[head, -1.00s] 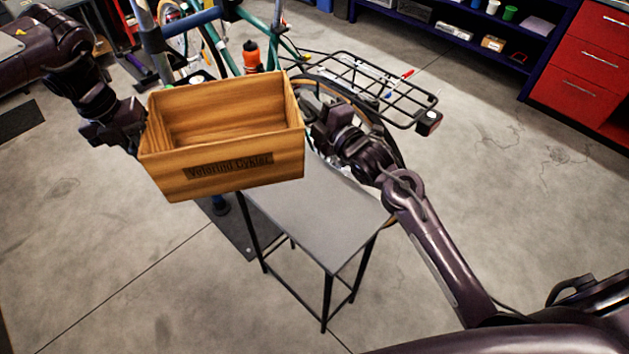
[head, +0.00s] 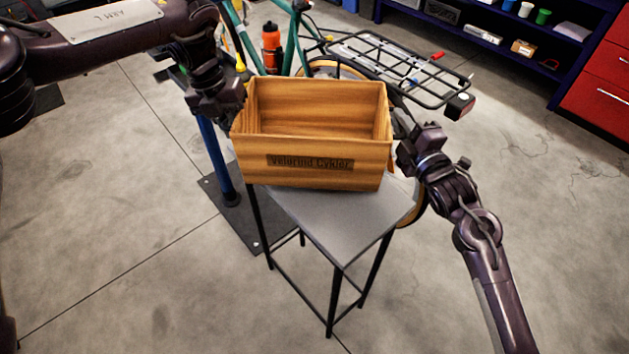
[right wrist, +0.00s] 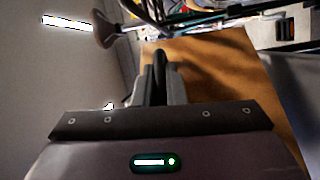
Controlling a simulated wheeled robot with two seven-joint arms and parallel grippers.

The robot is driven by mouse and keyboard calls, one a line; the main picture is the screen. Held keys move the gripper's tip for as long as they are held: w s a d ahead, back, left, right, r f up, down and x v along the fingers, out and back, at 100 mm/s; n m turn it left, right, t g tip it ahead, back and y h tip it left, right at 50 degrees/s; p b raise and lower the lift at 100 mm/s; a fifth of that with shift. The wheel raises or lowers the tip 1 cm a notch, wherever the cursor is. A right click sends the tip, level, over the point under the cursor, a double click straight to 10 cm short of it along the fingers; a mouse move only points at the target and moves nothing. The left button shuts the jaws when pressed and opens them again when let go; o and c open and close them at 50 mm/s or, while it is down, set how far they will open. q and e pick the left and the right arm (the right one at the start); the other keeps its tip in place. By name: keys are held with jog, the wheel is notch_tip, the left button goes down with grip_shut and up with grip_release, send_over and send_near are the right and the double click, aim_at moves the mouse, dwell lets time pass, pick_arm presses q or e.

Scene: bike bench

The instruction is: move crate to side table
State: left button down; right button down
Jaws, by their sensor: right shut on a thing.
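The wooden crate (head: 310,162) is upright and looks empty in the head view. It is over the back part of the grey side table (head: 340,225); I cannot tell whether it touches the top. My right gripper (head: 399,150) is at the crate's right end, shut on its wall. The right wrist view shows its fingers (right wrist: 160,75) against the wooden side (right wrist: 215,75). My left gripper (head: 232,118) is at the crate's left end; its fingertips are hidden there, so its grip is unclear.
Behind the table stands a green bicycle with an orange bottle (head: 271,48) and a black rear rack (head: 400,68). A blue shelf (head: 490,50) and red drawers (head: 600,85) are at the back right. The front of the table top and the floor before it are clear.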

pick_arm(q)
jog(key=shift+f, duration=0.4)
pick_arm(e)
jog(key=shift+d+f, duration=0.1)
jog(key=shift+f, duration=0.2)
